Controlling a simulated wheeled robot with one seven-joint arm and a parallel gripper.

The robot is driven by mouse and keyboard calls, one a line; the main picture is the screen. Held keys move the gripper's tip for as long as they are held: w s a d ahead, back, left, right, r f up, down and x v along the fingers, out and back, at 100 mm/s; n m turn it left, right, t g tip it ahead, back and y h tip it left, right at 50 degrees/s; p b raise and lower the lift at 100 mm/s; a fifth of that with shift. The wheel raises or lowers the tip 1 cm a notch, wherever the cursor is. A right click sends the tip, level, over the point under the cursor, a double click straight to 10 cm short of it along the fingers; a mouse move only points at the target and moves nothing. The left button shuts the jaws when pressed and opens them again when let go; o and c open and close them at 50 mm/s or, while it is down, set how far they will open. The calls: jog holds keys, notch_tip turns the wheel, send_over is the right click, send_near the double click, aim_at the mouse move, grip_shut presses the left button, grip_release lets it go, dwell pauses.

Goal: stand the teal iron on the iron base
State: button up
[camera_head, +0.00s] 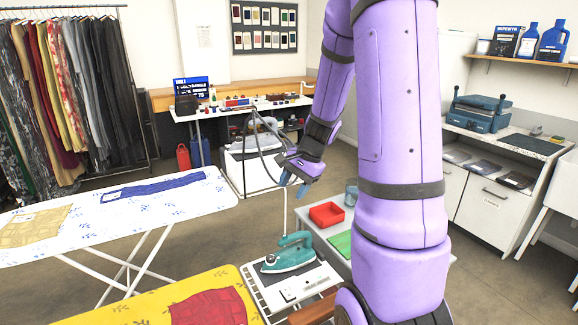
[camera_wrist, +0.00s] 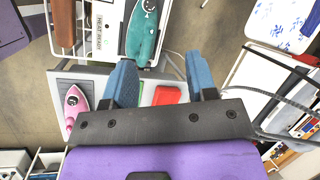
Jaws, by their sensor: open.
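The teal iron (camera_head: 289,255) rests sole-down, handle up, on a dark grey pad on a white stand (camera_head: 257,298) beside the yellow ironing board. In the wrist view the iron (camera_wrist: 143,35) lies at the top, beyond my fingertips, beside a white labelled strip of the stand (camera_wrist: 106,12). I take this white stand with the pad to be the iron base, but cannot be sure. My gripper (camera_head: 294,184) is open and empty, in the air above and apart from the iron. Its two blue fingers also show in the wrist view (camera_wrist: 161,78).
A pink iron (camera_wrist: 76,104) lies on a side table next to a red tray (camera_head: 327,214) and a green cloth (camera_head: 341,243). The yellow ironing board (camera_head: 130,312) holds a red cloth. A white ironing board (camera_head: 50,247) stands further left.

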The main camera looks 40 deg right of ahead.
jog(key=s+a+r+n+t+h, duration=0.2)
jog(key=s+a+r+n+h, duration=0.1)
jog(key=s+a+r+n, duration=1.2)
jog(key=s+a+r, duration=0.3)
jog(key=a+r, duration=0.1)
jog(key=shift+h, duration=0.3)
